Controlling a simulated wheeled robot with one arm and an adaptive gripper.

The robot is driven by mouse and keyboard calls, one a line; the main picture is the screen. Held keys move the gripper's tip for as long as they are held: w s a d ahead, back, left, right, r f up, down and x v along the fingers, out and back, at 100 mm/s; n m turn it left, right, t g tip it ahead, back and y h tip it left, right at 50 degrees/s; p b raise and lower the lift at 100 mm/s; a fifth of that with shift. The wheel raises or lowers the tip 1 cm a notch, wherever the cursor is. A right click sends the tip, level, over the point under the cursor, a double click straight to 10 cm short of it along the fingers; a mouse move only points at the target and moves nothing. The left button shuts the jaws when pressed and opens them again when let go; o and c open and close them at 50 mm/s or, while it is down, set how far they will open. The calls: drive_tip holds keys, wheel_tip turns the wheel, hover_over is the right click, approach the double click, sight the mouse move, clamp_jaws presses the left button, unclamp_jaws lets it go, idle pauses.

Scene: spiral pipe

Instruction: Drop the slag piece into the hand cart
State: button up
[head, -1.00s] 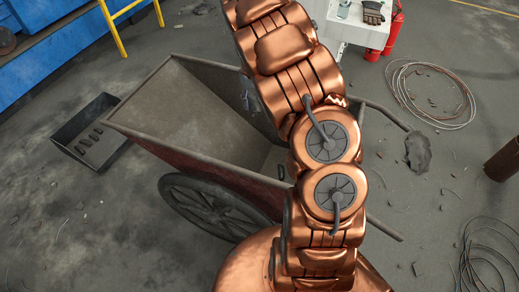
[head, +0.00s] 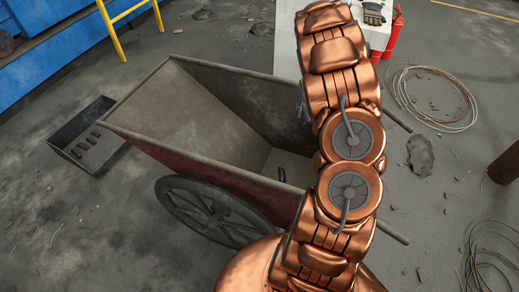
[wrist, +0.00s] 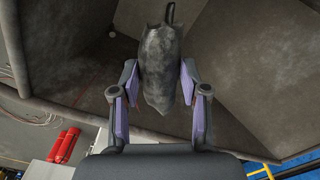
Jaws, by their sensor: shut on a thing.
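The slag piece (wrist: 161,68) is a rough grey, elongated lump in the wrist view. My gripper (wrist: 159,80) is shut on it, with a purple-padded finger on each side. The hand cart (head: 190,115) is a rusty, open, wide-mouthed tub with a spoked wheel at the left middle of the head view. In the wrist view the cart's inner walls (wrist: 240,60) fill the background behind the slag piece. In the head view my copper arm covers the cart's right end and hides the slag piece and most of my gripper.
A black tray (head: 88,135) with small dark pieces lies left of the cart. A white cabinet (head: 289,50) and red fire extinguishers (head: 388,38) stand behind. Coiled wire (head: 435,95) and a grey lump (head: 420,155) lie on the floor at right.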

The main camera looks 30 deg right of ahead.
drive_tip(key=shift+f+p, duration=0.45)
drive_tip(key=shift+f, duration=2.25)
drive_tip(key=o, duration=1.3)
drive_tip(key=shift+c, duration=0.2)
drive_tip(key=shift+r, duration=0.1)
wheel_tip(320, 180, up, 11)
drive_tip(key=shift+r, duration=0.4)
drive_tip(key=shift+a+r, duration=0.1)
drive_tip(key=shift+a, duration=0.05)
